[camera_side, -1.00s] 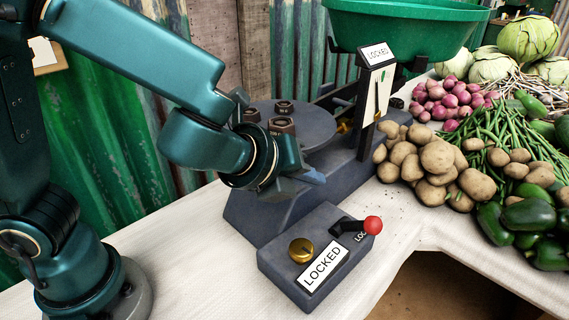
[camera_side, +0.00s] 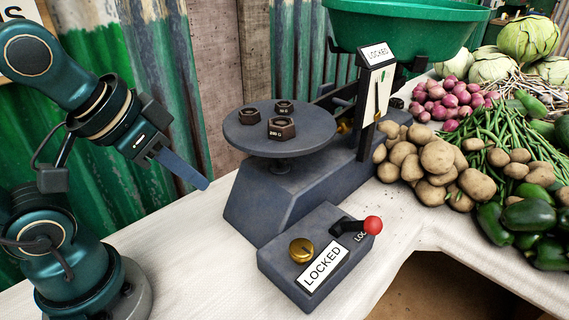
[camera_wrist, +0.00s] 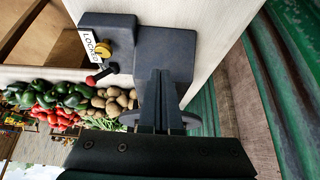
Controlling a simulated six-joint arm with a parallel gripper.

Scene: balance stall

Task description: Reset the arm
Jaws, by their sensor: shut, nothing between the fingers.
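My gripper (camera_side: 205,184) is shut and empty in the side view, in the air to the left of the scale. Its blue fingers point down and right, clear of everything. In the wrist view my gripper (camera_wrist: 161,74) shows its fingers together, with the dark grey scale (camera_wrist: 183,92) behind them. The scale (camera_side: 255,190) stands on the white cloth in the side view. Its round plate (camera_side: 312,133) bears three brown hex weights, one of them the front weight (camera_side: 281,127).
A lock box (camera_side: 276,268) with a brass knob (camera_side: 302,250), a red-tipped lever (camera_side: 373,225) and a LOCKED label sits before the scale. Potatoes (camera_side: 437,157) and other vegetables crowd the right. A green corrugated wall (camera_side: 130,180) rises behind. The cloth (camera_side: 185,260) at front left is clear.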

